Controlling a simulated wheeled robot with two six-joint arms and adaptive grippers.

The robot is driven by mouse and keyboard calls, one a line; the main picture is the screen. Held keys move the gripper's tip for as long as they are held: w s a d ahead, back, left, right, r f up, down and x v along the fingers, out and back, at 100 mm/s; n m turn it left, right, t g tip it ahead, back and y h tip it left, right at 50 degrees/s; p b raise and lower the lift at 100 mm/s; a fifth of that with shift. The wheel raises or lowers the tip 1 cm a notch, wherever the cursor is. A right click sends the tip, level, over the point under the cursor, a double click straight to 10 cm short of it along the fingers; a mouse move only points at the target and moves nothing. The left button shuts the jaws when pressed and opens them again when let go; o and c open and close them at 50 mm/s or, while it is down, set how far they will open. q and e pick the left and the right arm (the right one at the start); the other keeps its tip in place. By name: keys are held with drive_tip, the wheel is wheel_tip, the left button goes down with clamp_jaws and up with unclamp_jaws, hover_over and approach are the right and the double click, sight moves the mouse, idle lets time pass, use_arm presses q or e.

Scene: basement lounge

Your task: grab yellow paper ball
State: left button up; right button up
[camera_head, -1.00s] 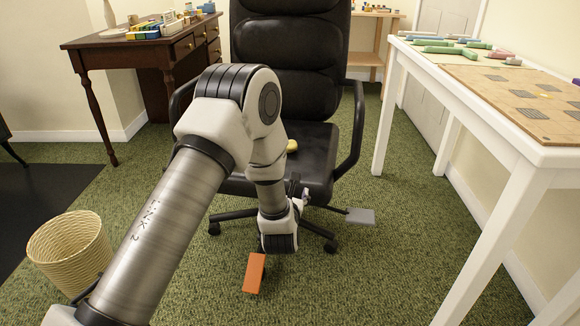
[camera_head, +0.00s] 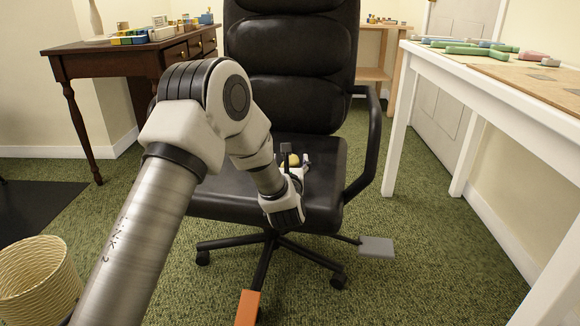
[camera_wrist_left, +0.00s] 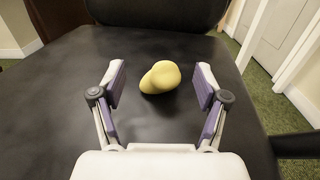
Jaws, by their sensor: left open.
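The yellow paper ball (camera_wrist_left: 160,77) rests on the black seat (camera_wrist_left: 60,110) of an office chair. In the left wrist view it lies between the tips of my open left gripper (camera_wrist_left: 160,85), apart from both fingers. In the head view the ball (camera_head: 294,160) is partly hidden behind my left gripper (camera_head: 296,165), which is over the seat. My right gripper is in neither view.
The chair's armrest (camera_head: 372,150) stands right of my left arm. A white table (camera_head: 480,80) is at the right and a dark wooden desk (camera_head: 110,65) at the left. A wicker basket (camera_head: 38,285) and an orange block (camera_head: 248,308) are on the green carpet.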

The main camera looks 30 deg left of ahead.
sight(290, 157)
use_arm(q)
drive_tip(key=x, duration=0.1)
drive_tip(key=b+x, duration=0.1)
drive_tip(key=x, duration=0.1)
drive_tip(key=b+x, duration=0.1)
drive_tip(key=shift+w+a+f, duration=0.1)
drive_tip(key=shift+w+f, duration=0.05)
drive_tip(key=shift+f, duration=0.2)
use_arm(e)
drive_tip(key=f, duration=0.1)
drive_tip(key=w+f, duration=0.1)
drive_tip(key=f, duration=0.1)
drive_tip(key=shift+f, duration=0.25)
use_arm(q)
drive_tip(key=shift+w+r, duration=0.1)
drive_tip(key=shift+r, duration=0.05)
drive_tip(key=c, duration=0.8)
drive_tip(key=shift+c, duration=0.2)
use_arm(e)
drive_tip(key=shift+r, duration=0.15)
use_arm(q)
drive_tip(key=shift+r, duration=0.1)
